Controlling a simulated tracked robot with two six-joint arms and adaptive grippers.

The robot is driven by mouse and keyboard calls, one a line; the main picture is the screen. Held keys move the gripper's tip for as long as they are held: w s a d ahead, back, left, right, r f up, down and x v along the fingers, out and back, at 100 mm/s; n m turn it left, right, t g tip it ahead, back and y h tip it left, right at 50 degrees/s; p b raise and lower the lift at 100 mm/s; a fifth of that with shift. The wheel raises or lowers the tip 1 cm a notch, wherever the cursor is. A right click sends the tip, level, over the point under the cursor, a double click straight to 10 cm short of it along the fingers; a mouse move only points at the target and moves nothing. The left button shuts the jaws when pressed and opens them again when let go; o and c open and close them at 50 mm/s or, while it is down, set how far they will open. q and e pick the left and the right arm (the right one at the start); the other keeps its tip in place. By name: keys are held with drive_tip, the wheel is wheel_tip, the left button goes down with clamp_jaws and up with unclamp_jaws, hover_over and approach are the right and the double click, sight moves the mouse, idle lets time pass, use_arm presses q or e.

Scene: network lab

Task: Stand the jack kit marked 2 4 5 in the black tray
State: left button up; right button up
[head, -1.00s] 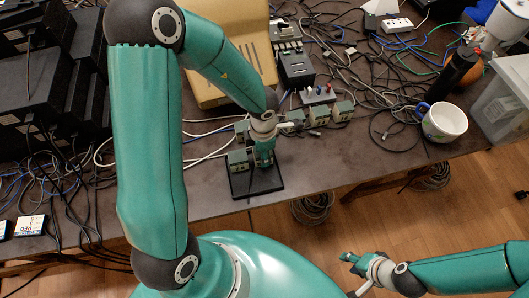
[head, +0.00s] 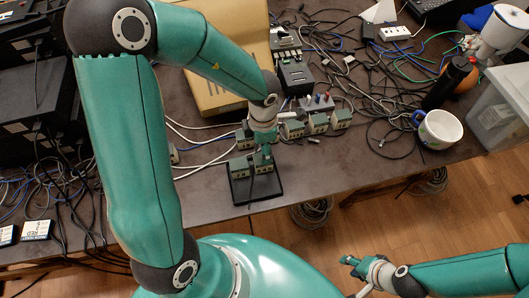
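The black tray (head: 270,188) lies near the table's front edge in the head view. Two small green-and-cream jack kits stand in its back part: a left kit (head: 238,170) and a right kit (head: 262,167). Their markings are too small to read. My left gripper (head: 263,153) points down at the top of the right kit and partly covers it. I cannot tell whether its fingers still touch the kit or are parted. My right gripper (head: 351,262) is low in front of the table, away from the kits; its finger opening is unclear.
Another kit (head: 243,139) stands just behind the tray, and three more (head: 317,123) stand in a row to the right. A grey block with coloured knobs (head: 317,103) is behind them. Cables cover much of the table. A white-and-blue mug (head: 440,128) stands at the right.

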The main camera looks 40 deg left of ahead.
use_arm(q)
wheel_tip(320, 180, up, 4)
drive_tip(key=shift+r+p, duration=0.15)
drive_tip(key=shift+p, duration=0.15)
idle(0.4)
